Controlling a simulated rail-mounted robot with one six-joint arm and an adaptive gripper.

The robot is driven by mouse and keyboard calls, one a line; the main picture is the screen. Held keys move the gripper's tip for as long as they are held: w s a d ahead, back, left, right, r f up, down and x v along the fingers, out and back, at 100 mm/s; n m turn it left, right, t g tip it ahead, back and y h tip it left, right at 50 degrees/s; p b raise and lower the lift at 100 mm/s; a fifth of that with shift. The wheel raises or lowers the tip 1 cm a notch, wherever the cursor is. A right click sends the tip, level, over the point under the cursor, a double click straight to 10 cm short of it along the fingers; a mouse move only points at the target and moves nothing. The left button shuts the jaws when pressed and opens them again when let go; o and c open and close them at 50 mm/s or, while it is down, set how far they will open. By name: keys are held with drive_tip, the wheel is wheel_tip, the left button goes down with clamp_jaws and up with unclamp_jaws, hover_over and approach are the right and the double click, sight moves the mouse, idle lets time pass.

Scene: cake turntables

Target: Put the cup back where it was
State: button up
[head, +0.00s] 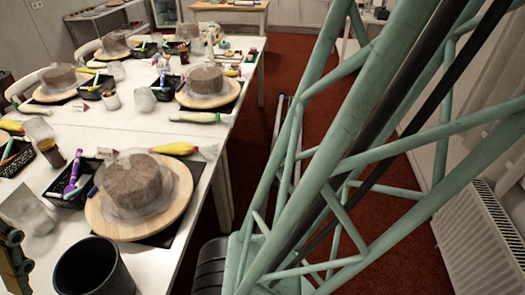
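Several cups show, and I cannot tell which one the task means. A large black cup (94,270) is at the lower left, upright, at the near end of the white table; its base is cut off by the frame. A clear cup (28,208) lies tilted near the left edge. Another clear cup (38,128) stands farther back, and a clear cup (145,99) stands near the middle of the table. My gripper is not recognisable in this view.
More turntables with cakes stand farther back. Black baskets (68,198) of tools and yellow piping bags (174,149) crowd the table. My green truss fills the right; a radiator (485,235) stands beyond.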

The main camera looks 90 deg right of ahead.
drive_tip(key=s+d+r+n+t+h, duration=0.2)
drive_tip(key=s+d+h, duration=0.1)
drive_tip(key=d, duration=0.7)
drive_tip(key=shift+s+d, duration=0.15)
drive_tip(key=shift+s, duration=0.75)
